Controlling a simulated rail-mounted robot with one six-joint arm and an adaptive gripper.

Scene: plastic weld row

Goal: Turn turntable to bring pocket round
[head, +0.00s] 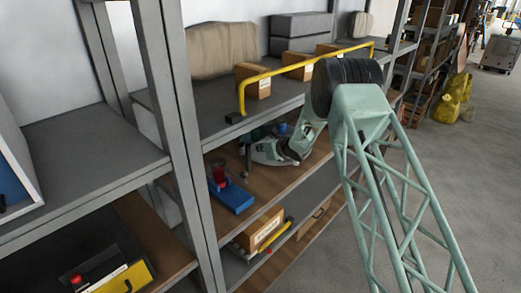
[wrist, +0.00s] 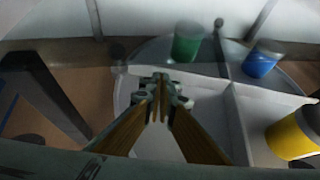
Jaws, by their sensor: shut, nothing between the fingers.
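The turntable (wrist: 150,50) is a grey disc in the wrist view, with pale upright walls (wrist: 228,108) dividing it into pockets. A green cylinder (wrist: 188,42) and a blue cylinder (wrist: 262,58) stand towards its far side. A yellow cylinder (wrist: 294,134) is at the right, in a walled pocket. My gripper (wrist: 160,88) is shut and empty, over the turntable beside a pale wall; I cannot tell whether it touches. In the head view, my arm reaches into the shelf and hides most of the turntable; the blue cylinder (head: 282,128) shows behind it.
A dark post (wrist: 48,92) stands left of my gripper in the wrist view. In the head view, a yellow rail (head: 305,67) runs along the shelf above. A blue block with a red top (head: 230,193) sits on the wooden shelf, nearer the upright (head: 172,110).

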